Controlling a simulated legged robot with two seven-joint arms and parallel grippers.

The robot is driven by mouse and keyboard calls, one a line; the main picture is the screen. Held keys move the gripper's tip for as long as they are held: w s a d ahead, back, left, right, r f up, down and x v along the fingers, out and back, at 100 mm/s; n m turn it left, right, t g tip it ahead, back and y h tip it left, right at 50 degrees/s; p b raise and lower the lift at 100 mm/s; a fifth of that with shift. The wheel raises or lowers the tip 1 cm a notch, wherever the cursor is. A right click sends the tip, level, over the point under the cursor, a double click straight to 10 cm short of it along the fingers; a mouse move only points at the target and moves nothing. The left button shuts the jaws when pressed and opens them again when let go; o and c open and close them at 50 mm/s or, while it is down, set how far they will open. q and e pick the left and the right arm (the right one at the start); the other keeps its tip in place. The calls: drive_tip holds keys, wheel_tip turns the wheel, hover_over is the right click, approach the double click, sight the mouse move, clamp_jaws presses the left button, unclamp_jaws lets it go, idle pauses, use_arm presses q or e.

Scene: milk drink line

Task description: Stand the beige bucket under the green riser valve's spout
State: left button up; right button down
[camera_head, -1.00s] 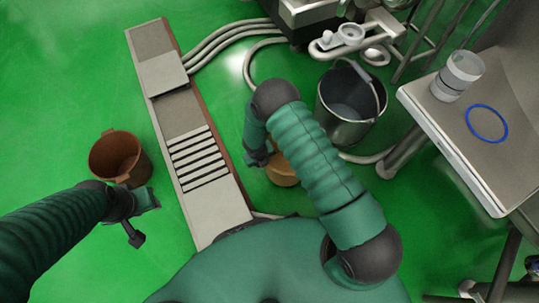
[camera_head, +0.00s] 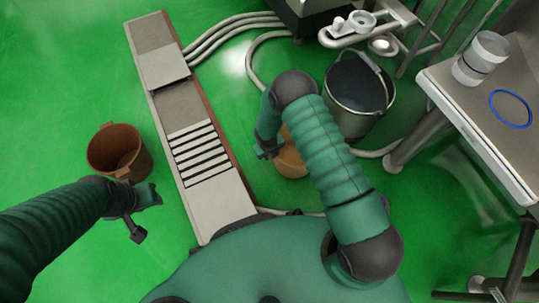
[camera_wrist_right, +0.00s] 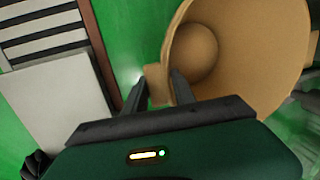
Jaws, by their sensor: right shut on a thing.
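The beige bucket (camera_head: 291,163) shows in the head view just right of the floor channel, partly hidden by my right arm. In the right wrist view the beige bucket (camera_wrist_right: 262,88) has its open mouth toward the camera, with a round shape inside. My right gripper (camera_wrist_right: 158,88) is shut on a small tab at the bucket's rim; in the head view the right gripper (camera_head: 268,150) is at the bucket's left side. My left gripper (camera_head: 146,214) is open and empty, below a brown bucket (camera_head: 115,158). I cannot make out a green riser valve or its spout.
A long floor channel with a slotted grate (camera_head: 196,151) lies left of the beige bucket. A dark steel bucket (camera_head: 358,95) stands behind my right arm. Pipes run across the back. A steel bench (camera_head: 475,125) at right bears a clear jar (camera_head: 481,58) and blue ring (camera_head: 511,108).

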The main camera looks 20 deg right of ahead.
drive_tip(key=c, duration=1.4)
unclamp_jaws()
drive_tip(key=shift+d, duration=0.2)
drive_tip(key=shift+c, duration=0.2)
drive_tip(key=o, duration=0.4)
drive_tip(key=shift+d, duration=0.15)
drive_tip(key=shift+a, duration=0.2)
drive_tip(key=shift+r, duration=0.4)
drive_tip(key=s+r+m+p, duration=0.3)
drive_tip(key=r+m+p, duration=0.65)
drive_tip(key=r, duration=1.35)
use_arm(q)
drive_tip(key=w+b+v, duration=0.1)
drive_tip(key=b+v, duration=0.2)
drive_tip(key=v, duration=0.3)
drive_tip(key=shift+w+d+r, duration=0.15)
drive_tip(key=shift+d+r, duration=0.25)
drive_tip(key=shift+r, duration=0.1)
use_arm(e)
drive_tip(key=s+r+m, duration=0.6)
drive_tip(key=r+m, duration=0.1)
drive_tip(key=m, duration=0.7)
drive_tip(key=s+r+m+t+y, duration=0.1)
drive_tip(key=s+r+m, duration=0.5)
drive_tip(key=m, duration=0.8)
drive_tip(key=shift+r+y, duration=0.3)
drive_tip(key=shift+r, duration=0.3)
